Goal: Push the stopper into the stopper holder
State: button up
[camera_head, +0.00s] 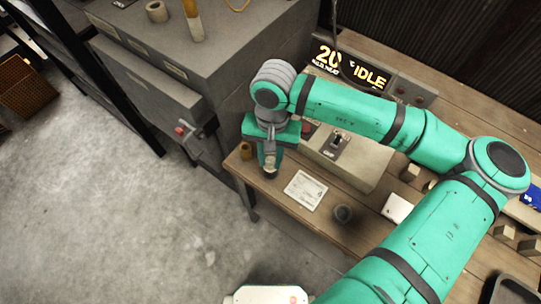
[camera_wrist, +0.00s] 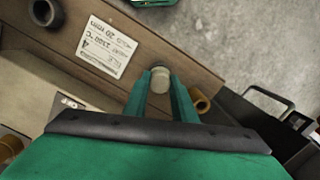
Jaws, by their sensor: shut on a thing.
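My gripper (camera_head: 270,165) points down over the left end of the wooden bench (camera_head: 329,234). In the wrist view its two green fingers (camera_wrist: 160,95) are shut on a pale, rounded stopper (camera_wrist: 159,79). A short brown-orange hollow cylinder (camera_wrist: 200,100) stands close beside the fingers, to their right; in the head view it is left of my gripper (camera_head: 246,151). A dark round cup (camera_head: 343,213) stands on the bench, also in the wrist view (camera_wrist: 46,12). I cannot tell which of these two is the stopper holder. The stopper's lower end is hidden.
A printed card (camera_head: 305,190) lies between my gripper and the dark cup. A grey box with a switch (camera_head: 345,156) and a lit IDLE display (camera_head: 350,68) stand behind. A large grey cabinet (camera_head: 200,60) is at left. Small blocks (camera_head: 409,172) lie at right.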

jog(key=shift+f, duration=0.4)
jog(key=o, duration=0.7)
jog(key=shift+d, duration=0.1)
jog(key=shift+o, duration=0.2)
jog(key=o, duration=0.6)
jog(key=shift+c, duration=0.2)
jog(key=shift+r, duration=0.1)
notch_tip(320, 180, up, 11)
jog(key=w, duration=0.1)
jog(key=shift+f, duration=0.2)
jog(key=shift+w, duration=0.15)
